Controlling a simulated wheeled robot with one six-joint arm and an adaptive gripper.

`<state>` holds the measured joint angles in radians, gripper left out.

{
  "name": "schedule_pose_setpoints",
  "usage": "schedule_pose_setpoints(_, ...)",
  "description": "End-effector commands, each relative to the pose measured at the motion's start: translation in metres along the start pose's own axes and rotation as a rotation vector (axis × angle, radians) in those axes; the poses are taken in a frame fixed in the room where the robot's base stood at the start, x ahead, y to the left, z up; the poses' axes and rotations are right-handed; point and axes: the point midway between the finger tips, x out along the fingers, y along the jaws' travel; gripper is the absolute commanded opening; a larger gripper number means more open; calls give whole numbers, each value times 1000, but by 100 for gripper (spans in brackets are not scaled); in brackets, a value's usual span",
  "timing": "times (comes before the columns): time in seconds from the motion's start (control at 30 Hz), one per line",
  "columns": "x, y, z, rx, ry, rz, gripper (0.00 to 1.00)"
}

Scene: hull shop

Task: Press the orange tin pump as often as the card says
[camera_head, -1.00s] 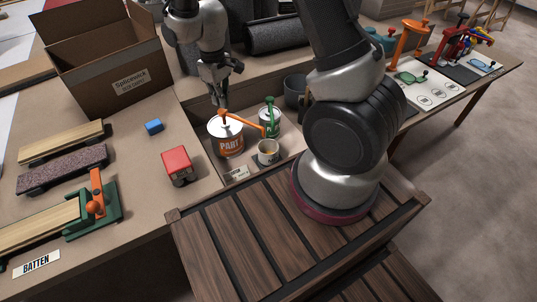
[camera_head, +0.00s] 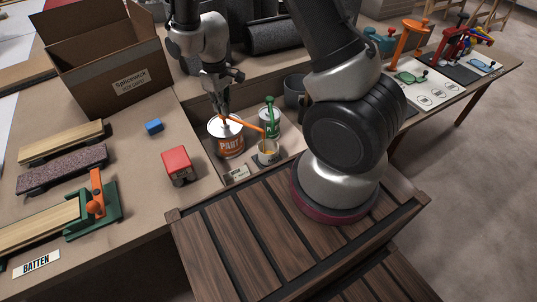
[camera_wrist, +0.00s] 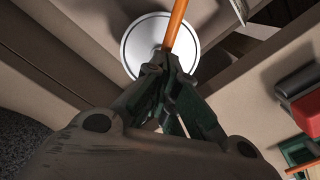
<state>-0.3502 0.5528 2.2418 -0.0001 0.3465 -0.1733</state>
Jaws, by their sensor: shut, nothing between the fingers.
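The orange tin (camera_head: 230,146), a white can with an orange "PART" label, stands in a shallow tray on the bench. Its orange pump spout (camera_head: 248,125) reaches right, over a small cup (camera_head: 268,151) with yellowish content. My gripper (camera_head: 222,112) is shut and empty, pointing down on top of the pump, which looks pressed low. In the wrist view the fingertips (camera_wrist: 163,62) cover the pump head, with the orange spout (camera_wrist: 176,25) beyond and the white tin lid (camera_wrist: 140,42) below. A card (camera_head: 236,174) lies in front of the tin; its writing is too small to read.
A tin with a green pump (camera_head: 269,119) stands right behind the cup, and a dark mug (camera_head: 294,91) behind that.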

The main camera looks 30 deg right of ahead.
Motion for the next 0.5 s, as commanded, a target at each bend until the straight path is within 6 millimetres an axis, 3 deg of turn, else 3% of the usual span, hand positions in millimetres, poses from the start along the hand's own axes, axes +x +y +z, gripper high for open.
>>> schedule_pose_setpoints(0.5,-4,0,0,0,0,0,0)
